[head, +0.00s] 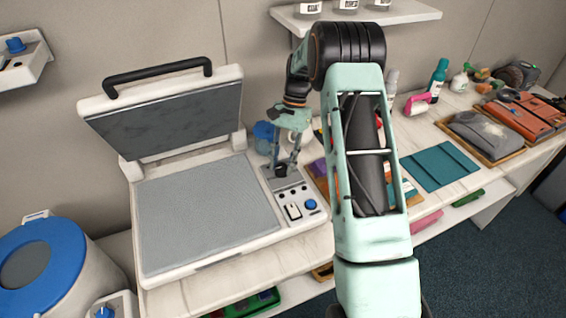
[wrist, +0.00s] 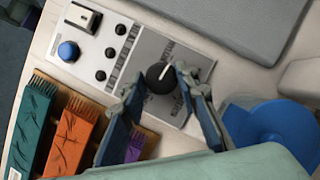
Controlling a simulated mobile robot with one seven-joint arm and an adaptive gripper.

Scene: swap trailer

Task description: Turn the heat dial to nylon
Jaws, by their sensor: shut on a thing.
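The heat dial (wrist: 158,80) is a round black knob with a white pointer line, set on the grey control panel (wrist: 150,45) of the heat press. In the wrist view the pointer aims up and slightly right; the printed labels around the dial are too small to read. My gripper (wrist: 154,88) is closed around the dial, one finger at each side. In the head view my gripper (head: 283,166) reaches down onto the dial (head: 281,171) at the panel's back end. The fingers hide part of the scale.
The press lid (head: 170,108) stands open behind the grey platen (head: 205,212). A white rocker switch (head: 293,210) and a blue button (head: 310,204) sit on the same panel. A blue round object (head: 264,134) stands close behind my gripper.

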